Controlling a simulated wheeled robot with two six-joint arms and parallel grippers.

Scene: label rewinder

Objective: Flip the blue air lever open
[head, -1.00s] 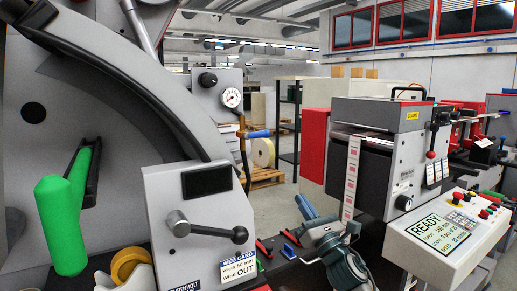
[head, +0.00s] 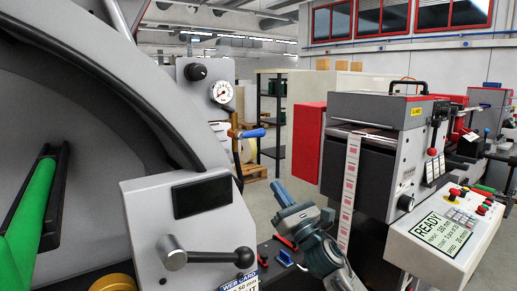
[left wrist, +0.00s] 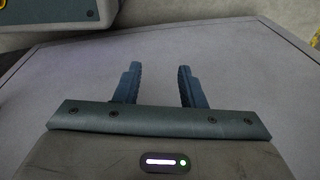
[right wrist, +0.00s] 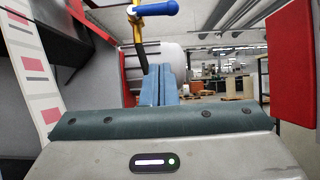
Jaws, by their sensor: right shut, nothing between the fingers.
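The blue air lever (head: 247,133) sits on a brass-coloured valve below the round gauge (head: 221,92). Its handle lies roughly level, pointing right. In the right wrist view the blue lever (right wrist: 158,8) is at the top edge, above and beyond my fingertips. My right gripper (head: 281,188) is shut and empty, below and to the right of the lever in the head view, apart from it. The right wrist view shows its fingers (right wrist: 160,70) pressed together. My left gripper (left wrist: 158,70) is open and empty over a plain grey surface; the head view does not show it.
A grey box with a black-knobbed crank (head: 208,257) stands in front, left of my right gripper. A striped label web (head: 349,195) hangs from the printing machine (head: 375,145) on the right. The green handle (head: 32,215) is at far left.

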